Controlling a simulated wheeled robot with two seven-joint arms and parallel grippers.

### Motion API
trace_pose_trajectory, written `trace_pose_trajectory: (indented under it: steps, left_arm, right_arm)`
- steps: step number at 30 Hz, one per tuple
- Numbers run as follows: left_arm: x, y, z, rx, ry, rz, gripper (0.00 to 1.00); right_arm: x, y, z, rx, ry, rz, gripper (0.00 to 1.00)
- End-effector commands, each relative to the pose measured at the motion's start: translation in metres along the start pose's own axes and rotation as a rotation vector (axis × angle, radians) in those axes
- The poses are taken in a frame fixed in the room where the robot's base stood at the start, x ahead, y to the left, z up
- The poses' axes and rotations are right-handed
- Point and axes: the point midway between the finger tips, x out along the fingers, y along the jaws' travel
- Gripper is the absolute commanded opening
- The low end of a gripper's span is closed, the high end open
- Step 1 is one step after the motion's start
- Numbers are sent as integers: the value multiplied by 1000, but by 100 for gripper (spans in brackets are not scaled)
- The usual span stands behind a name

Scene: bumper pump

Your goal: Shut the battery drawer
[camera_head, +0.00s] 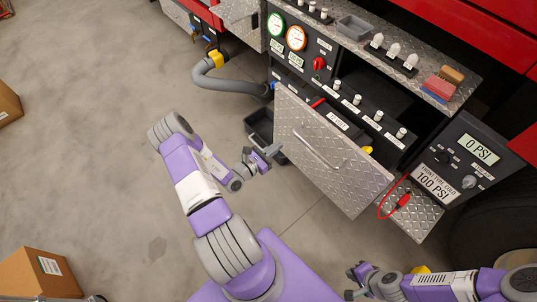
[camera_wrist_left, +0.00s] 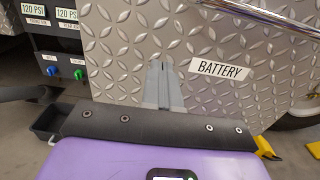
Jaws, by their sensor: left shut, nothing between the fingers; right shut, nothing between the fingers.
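The battery drawer has a silver diamond-plate front (camera_head: 335,172) with a bar handle (camera_head: 315,148). In the head view it stands out from the black pump panel, with a dark gap behind its top edge. The left wrist view shows the plate close up, with a BATTERY label (camera_wrist_left: 220,69). My left gripper (camera_head: 274,150) is shut and empty at the left edge of the front. In the left wrist view its fingers (camera_wrist_left: 163,70) point at the plate, left of the label; I cannot tell whether they touch. My right gripper (camera_head: 350,281) is shut and empty, low and right, away from the drawer.
A grey hose (camera_head: 228,84) runs at the left of the panel. A black bin (camera_head: 262,128) is behind my left gripper. A sloped 0 PSI console (camera_head: 465,158) and a red cable (camera_head: 386,204) are at the right. Cardboard boxes (camera_head: 38,275) lie left; the floor between is clear.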

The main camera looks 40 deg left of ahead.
Motion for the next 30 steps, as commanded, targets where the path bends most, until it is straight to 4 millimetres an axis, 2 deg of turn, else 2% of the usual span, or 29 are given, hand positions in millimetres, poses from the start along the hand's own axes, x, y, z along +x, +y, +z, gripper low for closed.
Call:
trace_pose_trajectory:
  steps: [1, 6, 12, 17, 30]
  left_arm:
    - [12, -1, -2, 1, -3, -3, 0]
    - [45, -1, -2, 0, -3, -3, 0]
    - [69, -1, -2, 0, 1, -2, 0]
    - [76, -1, 0, -1, 0, -2, 0]
    - [77, 1, 0, 0, 1, 1, 0]
  right_arm:
    - [5, 2, 0, 0, 0, 0, 0]
    - [13, 5, 0, 0, 0, 0, 0]
    - [20, 8, -1, 0, 0, 0, 0]
    - [21, 8, -1, 0, 0, 0, 0]
    - [20, 7, -1, 0, 0, 0, 0]
